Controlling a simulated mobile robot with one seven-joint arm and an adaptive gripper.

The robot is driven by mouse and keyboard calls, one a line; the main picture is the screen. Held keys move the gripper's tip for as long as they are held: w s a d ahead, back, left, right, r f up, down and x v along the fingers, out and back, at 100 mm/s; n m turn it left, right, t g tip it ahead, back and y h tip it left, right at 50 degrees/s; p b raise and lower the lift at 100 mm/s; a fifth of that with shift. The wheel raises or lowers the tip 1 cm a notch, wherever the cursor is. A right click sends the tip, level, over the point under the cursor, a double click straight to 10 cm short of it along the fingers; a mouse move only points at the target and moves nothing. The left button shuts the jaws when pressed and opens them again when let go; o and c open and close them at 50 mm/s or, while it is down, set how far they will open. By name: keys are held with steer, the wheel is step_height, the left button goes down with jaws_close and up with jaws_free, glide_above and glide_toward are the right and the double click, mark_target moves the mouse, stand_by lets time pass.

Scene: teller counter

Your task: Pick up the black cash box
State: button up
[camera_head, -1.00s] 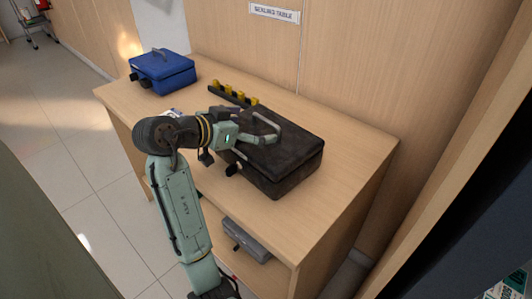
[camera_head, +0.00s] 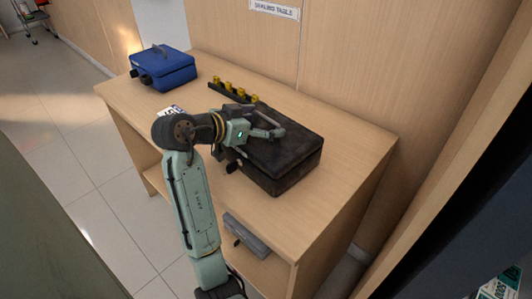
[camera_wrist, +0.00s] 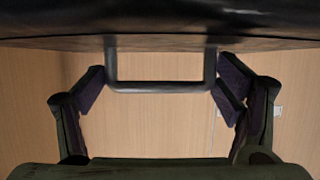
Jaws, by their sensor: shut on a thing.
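The black cash box (camera_head: 290,162) lies flat on the wooden counter, right of centre in the head view. Its dark underside or side fills the top edge of the wrist view (camera_wrist: 160,15). Its bar handle (camera_wrist: 160,87) shows there as a U shape. My gripper (camera_head: 268,132) is over the box's top in the head view. The exact contact is hard to see in the head view.
A blue cash box (camera_head: 165,70) stands at the counter's far left end. A black strip with several yellow pieces (camera_head: 232,92) lies behind my wrist. A grey box (camera_head: 246,236) is on the shelf below. The counter (camera_head: 345,160) is clear right of the black box.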

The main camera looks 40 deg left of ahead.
steer(key=c, duration=0.9)
steer(key=shift+r, duration=0.2)
steer(key=shift+c, duration=0.5)
